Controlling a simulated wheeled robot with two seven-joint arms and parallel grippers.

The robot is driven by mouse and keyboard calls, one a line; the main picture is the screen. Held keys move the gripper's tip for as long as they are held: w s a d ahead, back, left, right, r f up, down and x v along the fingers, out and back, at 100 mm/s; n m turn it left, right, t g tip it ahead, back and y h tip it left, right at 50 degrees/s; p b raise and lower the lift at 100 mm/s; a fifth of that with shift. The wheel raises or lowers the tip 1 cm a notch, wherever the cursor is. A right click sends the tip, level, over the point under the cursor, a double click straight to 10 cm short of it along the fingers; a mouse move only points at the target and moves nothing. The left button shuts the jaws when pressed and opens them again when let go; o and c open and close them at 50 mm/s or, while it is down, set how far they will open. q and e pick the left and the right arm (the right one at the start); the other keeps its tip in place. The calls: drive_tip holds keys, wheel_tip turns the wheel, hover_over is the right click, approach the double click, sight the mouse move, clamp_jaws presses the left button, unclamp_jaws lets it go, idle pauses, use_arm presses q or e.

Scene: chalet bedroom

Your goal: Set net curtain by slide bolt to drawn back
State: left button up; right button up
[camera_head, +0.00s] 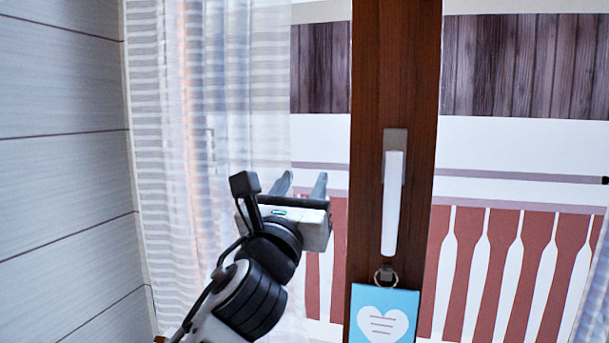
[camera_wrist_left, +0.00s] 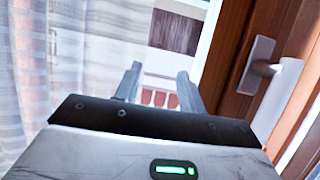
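The sheer white net curtain (camera_head: 225,95) hangs in folds over the left part of the window. It also fills the left side of the left wrist view (camera_wrist_left: 70,75). A small pale upright fitting (camera_head: 210,145) shows faintly through it; I cannot tell whether it is the slide bolt. My left gripper (camera_head: 302,183) is at the curtain's right edge, fingers pointing towards the window. In the left wrist view its two fingers (camera_wrist_left: 158,84) stand apart with nothing seen between them. I cannot tell whether it touches the curtain. My right gripper is not in view.
A brown wooden window post (camera_head: 375,75) with a white handle (camera_head: 392,200) stands right of my left gripper. A blue tag with a heart (camera_head: 385,318) hangs below the handle on a ring. A grey plank wall (camera_head: 60,170) bounds the left. More pale fabric (camera_head: 597,290) shows at the right edge.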

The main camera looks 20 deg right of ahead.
use_arm(q)
drive_tip(key=shift+x, duration=0.8)
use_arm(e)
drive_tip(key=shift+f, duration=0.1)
